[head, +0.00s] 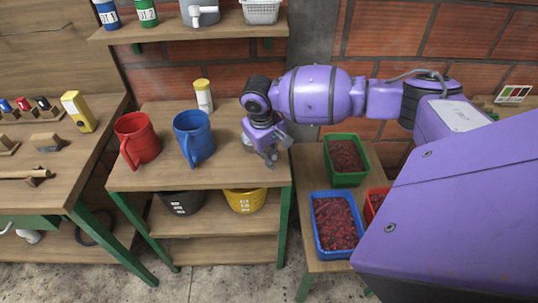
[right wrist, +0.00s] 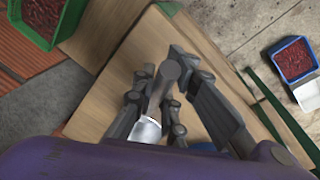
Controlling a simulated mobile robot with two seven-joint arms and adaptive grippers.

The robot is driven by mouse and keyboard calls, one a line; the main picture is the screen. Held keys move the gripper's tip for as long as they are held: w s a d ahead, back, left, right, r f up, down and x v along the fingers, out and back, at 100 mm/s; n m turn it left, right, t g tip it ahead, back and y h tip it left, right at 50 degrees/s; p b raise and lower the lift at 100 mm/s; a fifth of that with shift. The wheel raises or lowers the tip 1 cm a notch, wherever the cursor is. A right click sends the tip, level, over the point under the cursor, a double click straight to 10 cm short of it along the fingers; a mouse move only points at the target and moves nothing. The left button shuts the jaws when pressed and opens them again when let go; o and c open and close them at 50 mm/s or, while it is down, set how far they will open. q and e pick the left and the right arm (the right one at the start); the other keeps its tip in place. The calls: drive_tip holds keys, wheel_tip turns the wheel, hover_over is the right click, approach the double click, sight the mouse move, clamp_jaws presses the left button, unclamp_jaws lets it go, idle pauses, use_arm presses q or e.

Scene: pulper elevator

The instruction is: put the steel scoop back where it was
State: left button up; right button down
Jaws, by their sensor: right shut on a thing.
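My right gripper (head: 267,150) is over the right end of the middle wooden table (head: 235,172), to the right of the blue jug. It is shut on the steel scoop. In the right wrist view the scoop shows as a grey handle and a shiny piece (right wrist: 147,130) between the fingers (right wrist: 158,105). In the head view the gripper hides most of the scoop. I cannot tell whether the scoop touches the table. My left gripper is not in view.
A red jug (head: 140,137), a blue jug (head: 196,138) and a yellow-capped container (head: 203,97) stand on the table. A green crate (head: 346,179) and a blue crate (head: 334,253) of red fruit stand to the right. A shelf (head: 215,30) hangs above. The table's front is clear.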

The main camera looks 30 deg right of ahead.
drive_tip(key=shift+r, duration=0.1)
drive_tip(key=c, duration=1.7)
unclamp_jaws()
drive_tip(key=shift+c, duration=0.2)
